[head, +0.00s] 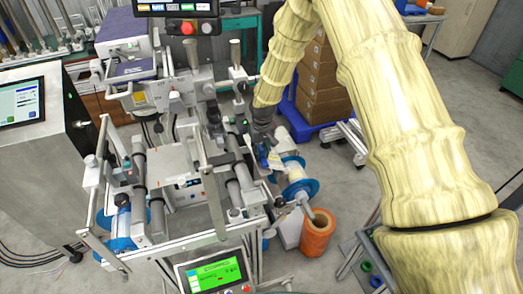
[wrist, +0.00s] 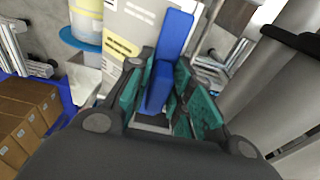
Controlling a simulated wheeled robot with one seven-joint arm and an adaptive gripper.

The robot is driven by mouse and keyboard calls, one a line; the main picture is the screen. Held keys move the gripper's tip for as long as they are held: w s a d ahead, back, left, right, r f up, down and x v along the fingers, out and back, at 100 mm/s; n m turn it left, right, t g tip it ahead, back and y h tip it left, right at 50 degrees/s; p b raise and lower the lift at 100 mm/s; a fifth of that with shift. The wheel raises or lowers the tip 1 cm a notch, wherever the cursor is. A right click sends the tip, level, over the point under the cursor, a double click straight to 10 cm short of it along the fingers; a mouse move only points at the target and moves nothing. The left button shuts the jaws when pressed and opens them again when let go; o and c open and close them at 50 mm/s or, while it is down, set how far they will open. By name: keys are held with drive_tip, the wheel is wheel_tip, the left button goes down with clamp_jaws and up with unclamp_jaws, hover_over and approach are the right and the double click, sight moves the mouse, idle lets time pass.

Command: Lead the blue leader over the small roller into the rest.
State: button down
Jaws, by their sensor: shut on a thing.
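The blue leader (wrist: 174,45) is a flat blue strip standing up between the green pads of my gripper (wrist: 163,88) in the wrist view. The pads are shut on its lower part, and its upper end sticks out beyond them. In the head view my gripper (head: 264,148) hangs at the right side of the roller machine, with a bit of the blue leader (head: 262,158) showing below it. Large grey rollers (wrist: 268,75) stand close to the right of the gripper in the wrist view. I cannot tell which part is the small roller or which is the rest.
The grey machine frame (head: 212,190) crowds the left. Cardboard boxes (head: 322,90) stand behind on a blue cart. Open floor shows at right.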

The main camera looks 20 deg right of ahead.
drive_tip(key=shift+s+f+b, duration=0.1)
drive_tip(key=shift+f+b, duration=0.3)
drive_tip(key=shift+f, duration=0.5)
idle(0.7)
drive_tip(key=shift+s+f, duration=0.25)
drive_tip(key=shift+f, duration=0.1)
idle(0.4)
drive_tip(key=c, duration=1.5)
unclamp_jaws()
drive_tip(key=o, duration=0.3)
drive_tip(key=shift+f, duration=0.2)
drive_tip(key=shift+w+r, duration=0.1)
drive_tip(key=shift+r, duration=0.2)
drive_tip(key=shift+r, duration=0.3)
drive_tip(key=r, duration=0.7)
drive_tip(key=s+r, duration=0.1)
drive_tip(key=r, duration=0.3)
drive_tip(key=shift+r, duration=0.1)
